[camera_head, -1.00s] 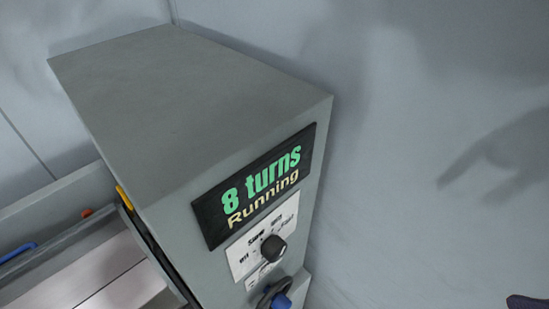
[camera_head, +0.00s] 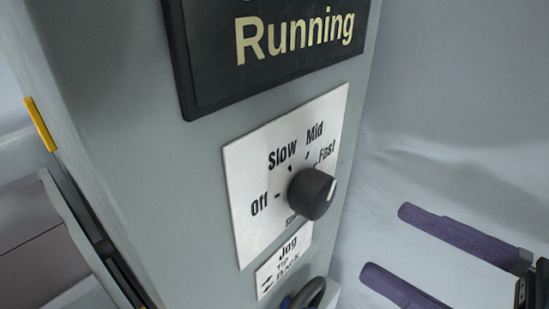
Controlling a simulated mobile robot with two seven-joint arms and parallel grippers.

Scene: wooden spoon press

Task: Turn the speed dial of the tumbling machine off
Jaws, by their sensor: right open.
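The tumbling machine (camera_head: 120,110) has a grey control face. Its black round speed dial (camera_head: 311,194) sits on a white label plate (camera_head: 242,170) marked Off, Slow, Mid and Fast, with Off at the left. A white line on the dial faces right, on the Fast side and away from Off; I cannot tell its exact setting. My right gripper (camera_head: 387,242) is to the right of the dial and lower in the picture. Its two purple fingers are spread, empty and apart from the dial. My left gripper is not in view.
The dark display (camera_head: 270,50) above the dial reads "Running"; its top line is cut off. A smaller label (camera_head: 284,262) reading "Jog" and a partly cut-off dark and blue control (camera_head: 305,295) are below. The space right of the machine, before the pale wall, looks open.

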